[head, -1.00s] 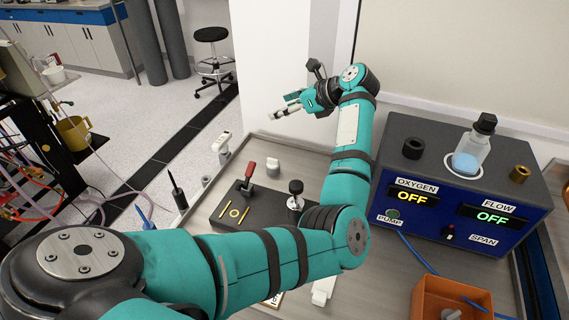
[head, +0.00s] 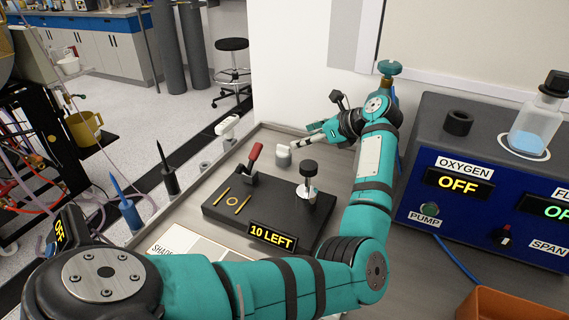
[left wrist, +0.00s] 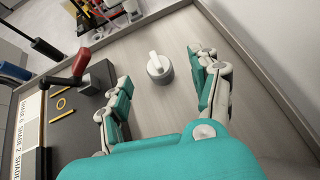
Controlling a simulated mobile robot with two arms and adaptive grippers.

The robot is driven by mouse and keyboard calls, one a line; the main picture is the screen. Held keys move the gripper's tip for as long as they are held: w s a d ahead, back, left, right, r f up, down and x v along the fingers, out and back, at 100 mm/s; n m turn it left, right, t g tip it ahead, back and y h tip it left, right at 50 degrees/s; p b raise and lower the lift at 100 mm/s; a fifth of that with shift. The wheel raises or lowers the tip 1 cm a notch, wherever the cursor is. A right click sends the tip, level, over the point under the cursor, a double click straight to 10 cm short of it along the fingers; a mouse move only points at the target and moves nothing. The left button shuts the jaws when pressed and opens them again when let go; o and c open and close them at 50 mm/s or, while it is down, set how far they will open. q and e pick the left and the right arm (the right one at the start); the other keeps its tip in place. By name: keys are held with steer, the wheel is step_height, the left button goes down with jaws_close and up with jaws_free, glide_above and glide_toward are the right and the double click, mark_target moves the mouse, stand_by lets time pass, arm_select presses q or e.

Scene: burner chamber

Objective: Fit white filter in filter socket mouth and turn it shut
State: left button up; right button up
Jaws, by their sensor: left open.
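A grey round cap with a white bar on top (head: 283,157), apparently the white filter, stands upright on the bench by its back edge. It also shows in the left wrist view (left wrist: 159,67). My left gripper (head: 308,136) is open and empty beside it; in the left wrist view the cap appears between and beyond the spread fingers, with clear gaps on both sides. A black ring with an open top (head: 458,122) sits on the blue oxygen unit; I cannot tell whether it is the filter socket. My right gripper is not in view.
A black block (head: 270,208) with a red-handled lever (head: 253,160) and a black knob stands in front of the cap. The blue oxygen unit (head: 440,205) with a glass bottle (head: 540,115) is at right. An orange bin (head: 510,305) is at lower right.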

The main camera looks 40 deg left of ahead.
mark_target(285, 147)
arm_select(q)
steer(key=x, duration=0.4)
steer(key=s+x, duration=0.1)
steer(key=x, duration=0.2)
steer(key=shift+d+f+p, duration=0.1)
steer(key=shift+f+p, duration=0.2)
steer(key=shift+p, duration=0.1)
steer(key=shift+d, duration=0.1)
steer(key=shift+c, duration=0.2)
jaws_close()
